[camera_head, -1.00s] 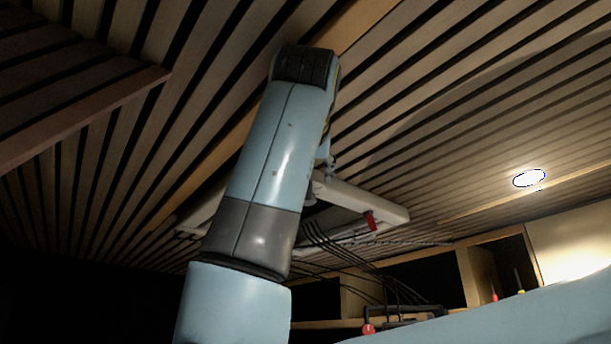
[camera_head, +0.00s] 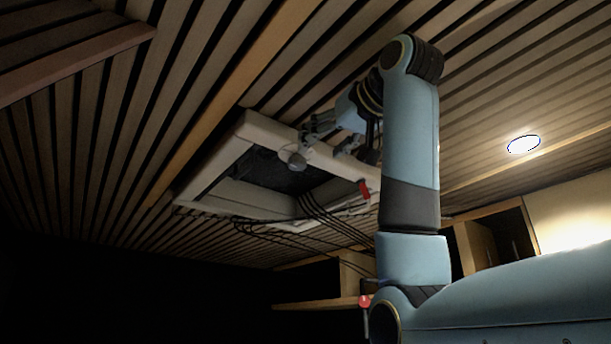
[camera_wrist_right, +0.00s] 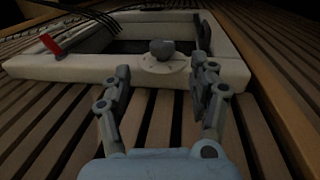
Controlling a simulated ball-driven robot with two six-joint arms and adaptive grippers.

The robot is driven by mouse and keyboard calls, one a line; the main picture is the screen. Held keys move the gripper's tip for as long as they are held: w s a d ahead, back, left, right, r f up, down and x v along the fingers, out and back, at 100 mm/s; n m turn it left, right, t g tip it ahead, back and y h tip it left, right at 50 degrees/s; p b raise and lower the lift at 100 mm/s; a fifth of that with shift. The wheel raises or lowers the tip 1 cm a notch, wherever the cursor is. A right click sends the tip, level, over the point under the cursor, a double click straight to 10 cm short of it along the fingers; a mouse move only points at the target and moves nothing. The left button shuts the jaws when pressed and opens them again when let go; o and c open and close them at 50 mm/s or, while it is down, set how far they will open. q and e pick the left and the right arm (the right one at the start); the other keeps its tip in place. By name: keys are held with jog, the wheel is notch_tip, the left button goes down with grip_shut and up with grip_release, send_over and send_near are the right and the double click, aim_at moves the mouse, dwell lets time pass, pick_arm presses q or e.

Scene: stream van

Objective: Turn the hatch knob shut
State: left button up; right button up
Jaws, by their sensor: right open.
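The hatch is a white frame (camera_head: 262,128) set in the slatted ceiling, and the right wrist view shows its pale rim (camera_wrist_right: 90,68). The hatch knob (camera_head: 297,160) is a small grey round knob on that rim. In the right wrist view the knob (camera_wrist_right: 162,47) stands on a pale round base, beyond and roughly between my fingers. My right gripper (camera_head: 322,141) is open and empty beside the knob; its two fingers (camera_wrist_right: 161,72) are spread apart. I cannot tell whether a finger touches the knob. My left gripper is not in view.
A red handle (camera_head: 364,190) sits on the hatch frame's right side. Dark cables (camera_head: 325,222) hang from the opening. Wooden shelves (camera_head: 320,304) are below, and a round lamp (camera_head: 523,144) is in the ceiling at right.

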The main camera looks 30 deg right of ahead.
aim_at(302, 162)
jog(key=w+p, duration=0.1)
jog(key=w, duration=0.2)
jog(key=w+p, duration=0.2)
jog(key=w, duration=0.1)
jog(key=w+p, duration=0.1)
jog(key=w, duration=0.2)
jog(key=shift+w+r+p, duration=0.25)
jog(key=shift+w+p, duration=0.05)
jog(key=shift+w+a+f, duration=0.1)
jog(key=shift+w+a, duration=0.05)
jog(key=shift+w, duration=0.45)
jog(key=shift+c, duration=1)
jog(key=c, duration=0.9)
grip_shut()
jog(key=shift+w+f, duration=0.15)
jog(key=shift+w, duration=0.05)
